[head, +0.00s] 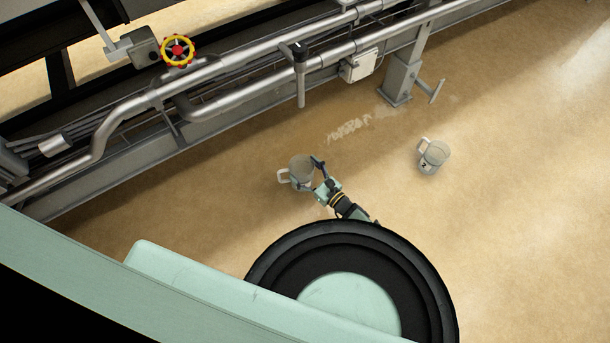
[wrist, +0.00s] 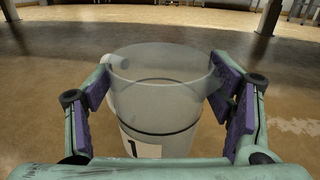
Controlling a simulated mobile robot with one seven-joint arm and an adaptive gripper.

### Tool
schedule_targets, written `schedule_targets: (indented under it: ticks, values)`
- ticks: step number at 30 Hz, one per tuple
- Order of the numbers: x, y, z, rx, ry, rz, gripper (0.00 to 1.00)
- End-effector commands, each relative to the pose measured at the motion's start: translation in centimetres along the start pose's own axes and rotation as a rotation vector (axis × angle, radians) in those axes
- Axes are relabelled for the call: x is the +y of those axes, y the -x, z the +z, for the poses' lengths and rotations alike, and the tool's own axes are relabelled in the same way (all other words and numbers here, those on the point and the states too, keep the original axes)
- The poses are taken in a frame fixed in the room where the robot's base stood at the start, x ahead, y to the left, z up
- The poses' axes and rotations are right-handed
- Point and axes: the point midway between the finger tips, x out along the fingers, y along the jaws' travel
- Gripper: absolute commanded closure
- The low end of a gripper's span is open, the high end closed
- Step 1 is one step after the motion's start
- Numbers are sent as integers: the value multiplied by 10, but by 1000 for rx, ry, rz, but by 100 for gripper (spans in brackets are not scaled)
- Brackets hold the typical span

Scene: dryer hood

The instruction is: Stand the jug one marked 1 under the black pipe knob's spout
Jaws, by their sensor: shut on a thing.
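Jug one (wrist: 155,100) is a translucent jug with a black 1 on a white label in the wrist view. It also shows in the head view (head: 301,168), upright, with its handle to the left. My gripper (head: 308,174) is shut on its body, with purple pads on both sides in the wrist view (wrist: 166,100). I cannot tell whether its base touches the floor. The black pipe knob (head: 299,47) sits on the pipes above a short downward spout (head: 301,88). The jug is below the spout in the picture, apart from it.
A second jug (head: 433,157), marked 2, stands on the floor to the right. A red and yellow valve wheel (head: 178,51) and a white box (head: 358,66) are on the pipework. A grey support post (head: 401,80) stands right of the spout. The floor between jug and pipes is clear.

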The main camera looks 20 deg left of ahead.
Motion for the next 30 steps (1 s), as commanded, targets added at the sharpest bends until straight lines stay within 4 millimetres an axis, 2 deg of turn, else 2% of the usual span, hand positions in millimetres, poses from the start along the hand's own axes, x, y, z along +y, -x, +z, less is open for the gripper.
schedule_targets:
  ticks: [2, 6, 9, 17, 22, 23, 30]
  values:
    - [-8, -8, -4, -3, 4, 1, 56]
    - [-5, -6, -29, -1, 1, 0, 56]
    - [-5, -6, -38, -2, 0, -1, 56]
    - [-5, -6, -35, -1, 1, 0, 56]
    - [-5, -6, -41, -1, 1, 0, 56]
    - [-5, -6, -39, -1, 1, -1, 24]
    - [-5, -6, -39, -1, 1, 0, 8]
